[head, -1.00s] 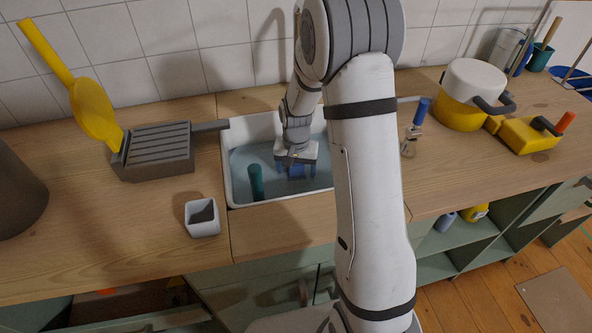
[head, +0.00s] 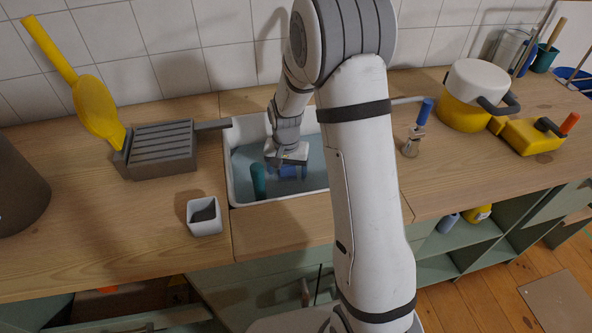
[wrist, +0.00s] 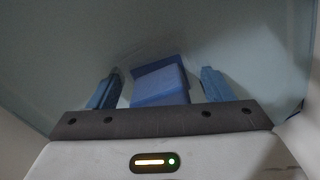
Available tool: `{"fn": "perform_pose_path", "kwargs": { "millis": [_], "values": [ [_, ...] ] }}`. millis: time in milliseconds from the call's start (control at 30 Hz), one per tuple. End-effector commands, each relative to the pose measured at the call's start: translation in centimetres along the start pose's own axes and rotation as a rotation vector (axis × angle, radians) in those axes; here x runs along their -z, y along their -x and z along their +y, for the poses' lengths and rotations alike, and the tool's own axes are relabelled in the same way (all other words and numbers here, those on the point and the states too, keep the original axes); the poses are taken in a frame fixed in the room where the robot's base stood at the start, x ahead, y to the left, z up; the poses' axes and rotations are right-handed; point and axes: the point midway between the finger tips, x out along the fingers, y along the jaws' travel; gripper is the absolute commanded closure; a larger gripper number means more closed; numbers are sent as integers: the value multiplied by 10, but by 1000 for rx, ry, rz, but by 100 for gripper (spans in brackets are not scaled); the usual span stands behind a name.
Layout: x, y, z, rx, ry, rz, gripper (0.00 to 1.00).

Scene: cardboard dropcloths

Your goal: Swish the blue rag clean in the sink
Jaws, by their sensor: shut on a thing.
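The white sink (head: 231,190) is set in the wooden counter and holds bluish water. My gripper (head: 289,168) is down in the sink, its fingers partly hidden at the water. The blue rag (head: 290,172) shows below it in the head view. In the wrist view, the folded blue rag (wrist: 160,83) lies between the two blue fingers of my gripper (wrist: 160,88), which is shut on it. Its lower part is hidden behind the gripper's dark edge.
A teal upright thing (head: 258,181) stands in the sink, left of my gripper. A grey ribbed rack (head: 160,148) and a small white cup (head: 204,216) are on the counter to the left. A blue-handled tool (head: 419,125) and a yellow-and-white pot (head: 470,95) stand to the right.

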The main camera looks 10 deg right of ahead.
Motion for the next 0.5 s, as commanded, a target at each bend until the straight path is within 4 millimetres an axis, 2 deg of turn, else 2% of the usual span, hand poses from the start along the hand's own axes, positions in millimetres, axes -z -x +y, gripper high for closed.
{"fn": "perform_pose_path", "kwargs": {
  "millis": [400,500],
  "values": [
    [17,0,48,0,-4,-1,38],
    [19,0,54,0,-1,0,38]
  ]
}}
